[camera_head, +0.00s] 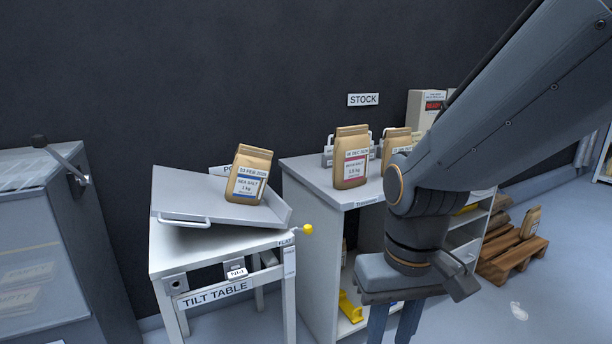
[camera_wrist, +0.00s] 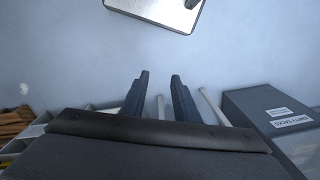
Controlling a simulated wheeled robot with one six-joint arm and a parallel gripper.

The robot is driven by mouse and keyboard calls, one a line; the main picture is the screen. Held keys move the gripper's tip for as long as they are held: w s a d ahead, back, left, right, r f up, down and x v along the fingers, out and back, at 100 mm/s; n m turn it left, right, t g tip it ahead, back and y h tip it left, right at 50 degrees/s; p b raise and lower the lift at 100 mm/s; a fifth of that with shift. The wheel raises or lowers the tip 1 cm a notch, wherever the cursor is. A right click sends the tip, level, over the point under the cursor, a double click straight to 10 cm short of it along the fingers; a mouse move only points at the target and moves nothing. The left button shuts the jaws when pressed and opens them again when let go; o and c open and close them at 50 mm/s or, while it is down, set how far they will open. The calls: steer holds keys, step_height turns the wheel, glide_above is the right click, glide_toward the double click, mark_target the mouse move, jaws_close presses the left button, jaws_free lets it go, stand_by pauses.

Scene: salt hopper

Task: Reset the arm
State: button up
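My gripper hangs at the right of the head view (camera_head: 394,335), in front of the stock cabinet, with its fingers pointing down and their tips cut off by the frame edge. In the wrist view the two dark fingers (camera_wrist: 159,75) stand apart with bare floor between them. The gripper is open and holds nothing. My arm reaches in from the upper right of the head view and hides part of the cabinet.
A tilt table (camera_head: 215,290) bears a tilted tray (camera_head: 185,205) with a salt bag (camera_head: 248,175). Salt bags (camera_head: 350,158) stand on the stock cabinet (camera_head: 310,172). A lidded bin (camera_head: 40,240) is at left.

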steer(key=d+r+m+p, duration=0.2)
steer(key=d+r+p, duration=0.4)
steer(key=p, duration=0.5)
steer(key=shift+s+d+r+h, duration=0.2)
steer(key=shift+d+h, duration=0.1)
steer(key=shift+d, duration=0.05)
steer(key=shift+c, duration=0.3)
stand_by(1.1)
